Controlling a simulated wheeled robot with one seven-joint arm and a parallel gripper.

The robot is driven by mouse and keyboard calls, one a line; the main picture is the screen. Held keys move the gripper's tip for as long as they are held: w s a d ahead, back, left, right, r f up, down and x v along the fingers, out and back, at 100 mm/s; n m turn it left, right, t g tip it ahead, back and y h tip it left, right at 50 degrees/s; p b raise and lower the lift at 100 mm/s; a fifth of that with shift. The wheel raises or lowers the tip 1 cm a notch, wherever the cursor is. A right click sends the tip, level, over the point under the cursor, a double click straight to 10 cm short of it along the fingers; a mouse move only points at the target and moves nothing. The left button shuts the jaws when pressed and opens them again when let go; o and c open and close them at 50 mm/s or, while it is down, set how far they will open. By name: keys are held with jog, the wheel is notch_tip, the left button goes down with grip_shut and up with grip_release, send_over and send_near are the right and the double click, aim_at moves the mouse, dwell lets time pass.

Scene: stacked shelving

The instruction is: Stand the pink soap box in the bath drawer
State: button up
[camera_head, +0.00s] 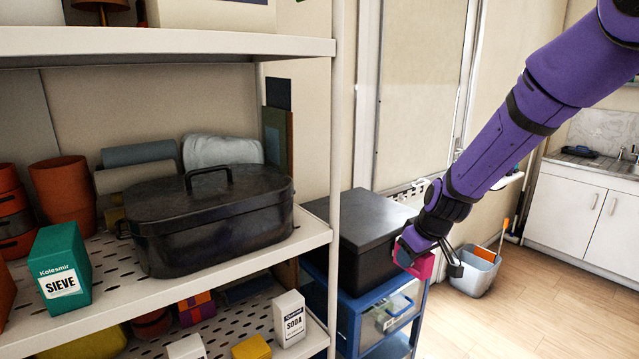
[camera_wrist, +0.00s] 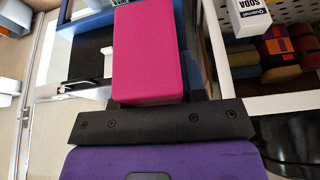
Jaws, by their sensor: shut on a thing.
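The pink soap box (camera_head: 421,266) is held in my gripper (camera_head: 428,262), which is shut on it in front of the blue drawer unit (camera_head: 346,312). In the wrist view the pink soap box (camera_wrist: 148,52) lies straight ahead of the black gripper body (camera_wrist: 160,122). A clear-fronted drawer (camera_head: 392,311) of the blue unit is below and to the left of the box. I cannot read a label that marks it as the bath drawer. My gripper and arm hide part of the box.
A large black box (camera_head: 365,232) stands on the blue unit. A grey bucket (camera_head: 474,270) stands behind my gripper. Floor at right is clear.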

jog(key=d+f+m+h, duration=0.1)
jog(key=d+f+m, duration=0.2)
jog(key=f, duration=0.6)
jog(key=d+f+m+h, duration=0.1)
jog(key=d+f+m, duration=0.2)
jog(key=d+f, duration=0.3)
notch_tip(320, 180, down, 4)
jog(key=shift+s+d+r, duration=0.2)
jog(key=shift+s+r, duration=0.05)
